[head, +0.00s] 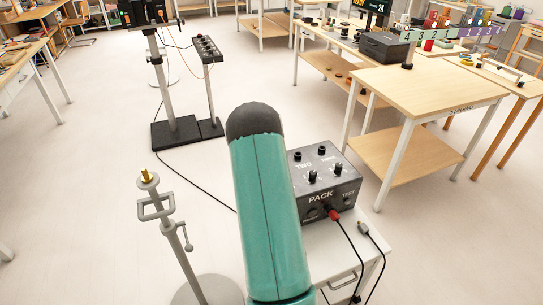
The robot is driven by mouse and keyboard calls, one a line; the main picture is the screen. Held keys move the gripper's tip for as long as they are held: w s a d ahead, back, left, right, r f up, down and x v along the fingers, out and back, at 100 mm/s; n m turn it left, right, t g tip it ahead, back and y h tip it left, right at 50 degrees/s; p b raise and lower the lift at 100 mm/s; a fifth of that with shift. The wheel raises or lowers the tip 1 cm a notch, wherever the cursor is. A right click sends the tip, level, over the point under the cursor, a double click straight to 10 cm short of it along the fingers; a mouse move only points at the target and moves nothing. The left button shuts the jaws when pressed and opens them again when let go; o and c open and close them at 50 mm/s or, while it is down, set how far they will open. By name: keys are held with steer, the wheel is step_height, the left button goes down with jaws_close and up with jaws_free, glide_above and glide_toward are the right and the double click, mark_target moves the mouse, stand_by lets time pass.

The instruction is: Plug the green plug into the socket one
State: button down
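A dark box (325,182) marked "PACK", "TWO" and "TEST" stands on a small white cabinet just right of centre. It has knobs and round sockets on its top. I cannot read a label "ONE"; my teal arm link hides the box's left part. A red plug (333,214) on a black cable sits at the box's front edge. A grey plug (363,228) on another black cable is beside it, apart from the box. I see no green plug. My gripper is not in view.
A grey stand (172,228) with a brass tip rises at the lower left. Behind it is a black-based stand (175,130) with a control panel (207,50). A wooden table (430,92) stands right. A cable crosses the otherwise open floor at left.

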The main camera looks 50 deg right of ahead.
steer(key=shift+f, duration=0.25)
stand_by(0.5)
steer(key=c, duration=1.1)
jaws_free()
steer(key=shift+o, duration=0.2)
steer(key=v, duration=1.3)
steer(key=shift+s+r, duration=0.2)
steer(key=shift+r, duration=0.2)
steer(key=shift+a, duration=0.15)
